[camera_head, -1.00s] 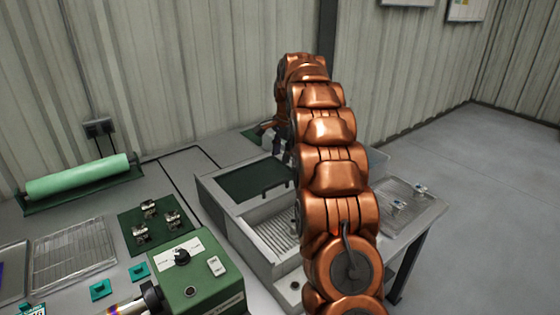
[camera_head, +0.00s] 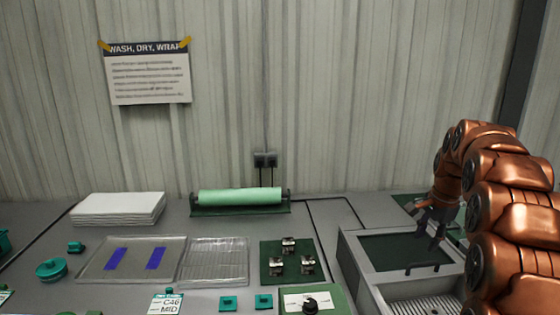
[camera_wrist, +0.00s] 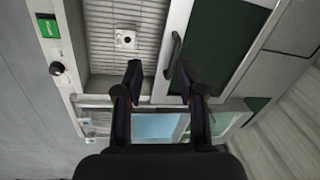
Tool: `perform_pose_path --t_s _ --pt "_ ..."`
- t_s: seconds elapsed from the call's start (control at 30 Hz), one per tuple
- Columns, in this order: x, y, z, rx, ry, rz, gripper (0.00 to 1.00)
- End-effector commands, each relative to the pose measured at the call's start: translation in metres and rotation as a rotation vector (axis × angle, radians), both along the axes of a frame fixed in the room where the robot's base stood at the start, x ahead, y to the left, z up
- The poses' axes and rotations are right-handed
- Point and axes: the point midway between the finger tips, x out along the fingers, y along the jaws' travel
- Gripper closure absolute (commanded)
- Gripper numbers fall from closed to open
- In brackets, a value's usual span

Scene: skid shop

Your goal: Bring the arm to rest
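My copper-coloured arm rises at the right of the head view and bends over toward the sink unit. My gripper (camera_head: 432,220) hangs above the back part of the sink unit (camera_head: 352,262), near its dark green panel (camera_head: 400,250). In the wrist view my gripper (camera_wrist: 158,82) shows two dark fingers spread apart with nothing between them. Beyond the fingertips are the ribbed basin (camera_wrist: 125,48) and the dark green panel with its handle (camera_wrist: 174,55). The gripper appears apart from both.
On the bench to the left are a green roll (camera_head: 240,196), a white stack (camera_head: 118,208), a tray with two blue strips (camera_head: 180,262), a wire rack (camera_head: 214,262), a green mat with metal parts (camera_head: 270,250) and a green control box (camera_head: 330,298). A sign (camera_head: 148,78) hangs on the wall.

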Motion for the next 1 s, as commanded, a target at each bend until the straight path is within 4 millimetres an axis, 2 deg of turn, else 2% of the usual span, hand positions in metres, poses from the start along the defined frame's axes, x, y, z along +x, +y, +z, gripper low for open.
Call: perform_pose_path --t_s 0.1,0.27,0.5,0.7,1.0 --pt "-0.026 0.031 0.007 -0.007 0.022 0.105 0.61" --pt "-0.062 0.067 0.01 -0.016 0.049 0.245 0.61" --pt "-0.124 0.115 0.009 -0.024 0.087 0.455 0.61" --pt "-0.181 0.148 0.003 -0.031 0.122 0.631 0.61" --pt "-0.274 0.185 -0.017 -0.032 0.169 0.896 0.61"
